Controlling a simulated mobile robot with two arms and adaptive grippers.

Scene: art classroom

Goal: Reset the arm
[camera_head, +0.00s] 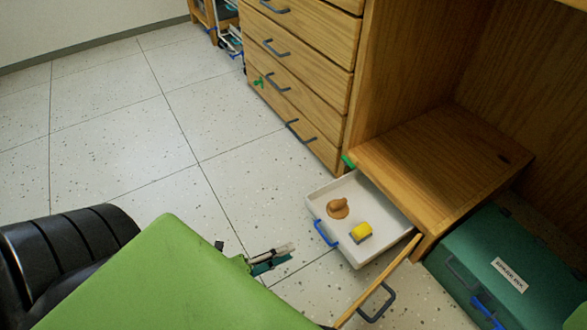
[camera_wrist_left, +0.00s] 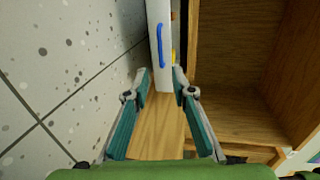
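My left gripper (camera_head: 272,259) extends from my green arm, low in the middle of the head view, just left of a pulled-out white tray drawer (camera_head: 352,250). In the left wrist view its two fingers (camera_wrist_left: 160,77) are spread apart with nothing held between them. The white drawer front (camera_wrist_left: 159,45) with its blue handle (camera_wrist_left: 161,40) appears beyond the fingertips. In the head view a gap of floor shows between the gripper and the blue handle (camera_head: 325,233). My right gripper is not in view.
A wooden drawer cabinet (camera_head: 300,70) stands behind, and a green case (camera_head: 510,260) lies at right. An open wooden door (camera_head: 382,282) juts out nearby. Tiled floor (camera_head: 120,120) at left is clear.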

